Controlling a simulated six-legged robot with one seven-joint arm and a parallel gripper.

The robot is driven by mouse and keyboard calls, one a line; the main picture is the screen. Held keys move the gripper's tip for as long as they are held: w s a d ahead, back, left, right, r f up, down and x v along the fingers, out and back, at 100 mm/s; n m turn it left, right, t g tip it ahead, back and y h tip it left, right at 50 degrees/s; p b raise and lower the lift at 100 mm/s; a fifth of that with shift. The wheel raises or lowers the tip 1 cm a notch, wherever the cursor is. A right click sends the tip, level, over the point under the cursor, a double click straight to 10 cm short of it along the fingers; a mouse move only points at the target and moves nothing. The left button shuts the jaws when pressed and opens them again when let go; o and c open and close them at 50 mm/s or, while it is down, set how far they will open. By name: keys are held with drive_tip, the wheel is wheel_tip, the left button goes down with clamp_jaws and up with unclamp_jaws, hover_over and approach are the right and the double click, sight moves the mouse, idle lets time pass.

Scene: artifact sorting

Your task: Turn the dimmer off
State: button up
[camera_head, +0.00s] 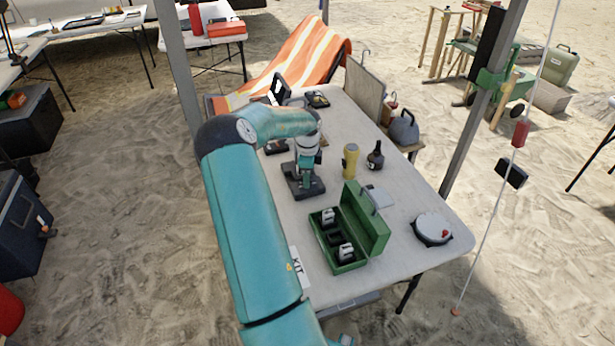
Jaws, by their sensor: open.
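No part is clearly marked as the dimmer. A round white device with a red knob (433,229) lies at the right front corner of the table. A red piece (520,133) and a black box (512,173) hang on a pale cord at the right; I cannot tell which of these, if any, is the dimmer. My teal arm reaches over the table's left side. My gripper (304,182) points down at a dark base (303,188), well left of the round device. It is open; its fingertips are small and hard to make out.
On the white table (405,265) stand an open green box (352,262) with pale items, a yellow flashlight-like object (350,160) and a dark bottle (375,156). A metal pole (478,105) rises at the right edge. The table's front right is mostly clear.

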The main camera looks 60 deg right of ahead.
drive_tip(key=shift+f, duration=0.4)
drive_tip(key=c, duration=1)
